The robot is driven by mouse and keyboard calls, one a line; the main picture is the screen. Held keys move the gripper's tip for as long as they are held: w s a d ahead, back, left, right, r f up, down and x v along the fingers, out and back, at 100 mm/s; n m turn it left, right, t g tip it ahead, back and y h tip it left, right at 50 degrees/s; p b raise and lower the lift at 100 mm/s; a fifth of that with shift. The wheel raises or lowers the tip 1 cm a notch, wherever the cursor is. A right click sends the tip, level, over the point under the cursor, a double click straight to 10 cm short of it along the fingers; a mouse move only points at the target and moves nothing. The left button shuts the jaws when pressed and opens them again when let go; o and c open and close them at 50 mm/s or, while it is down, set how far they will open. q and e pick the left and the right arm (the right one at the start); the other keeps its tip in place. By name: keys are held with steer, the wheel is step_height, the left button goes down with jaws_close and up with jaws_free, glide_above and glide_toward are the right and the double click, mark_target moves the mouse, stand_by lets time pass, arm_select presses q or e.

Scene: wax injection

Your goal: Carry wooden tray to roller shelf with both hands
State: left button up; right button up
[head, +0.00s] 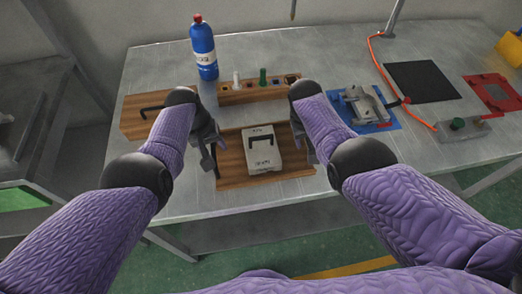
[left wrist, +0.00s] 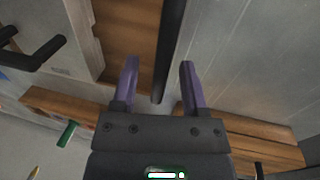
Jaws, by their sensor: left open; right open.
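The wooden tray (head: 232,162) lies on the grey table near its front edge. A pale block (head: 262,160) with a black handle rests in it. My left gripper (head: 208,157) is at the tray's left side. In the left wrist view my left gripper (left wrist: 158,66) is open, with the tray's dark handle bar (left wrist: 171,40) between or just beyond its fingers; contact cannot be told. The tray (left wrist: 128,35) also shows there. My right gripper (head: 299,140) is open at the tray's right side, partly hidden by my arm. I cannot clearly identify the roller shelf.
Another wooden tray (head: 132,122) with a black handle lies behind left. A wooden rack (head: 240,95) with small bottles and a blue bottle (head: 204,50) stand behind. A clamp on a blue plate (head: 358,105) is to the right. A dark metal frame (head: 35,110) stands at far left.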

arm_select(q)
jaws_close()
arm_select(e)
jaws_close()
stand_by(1.1)
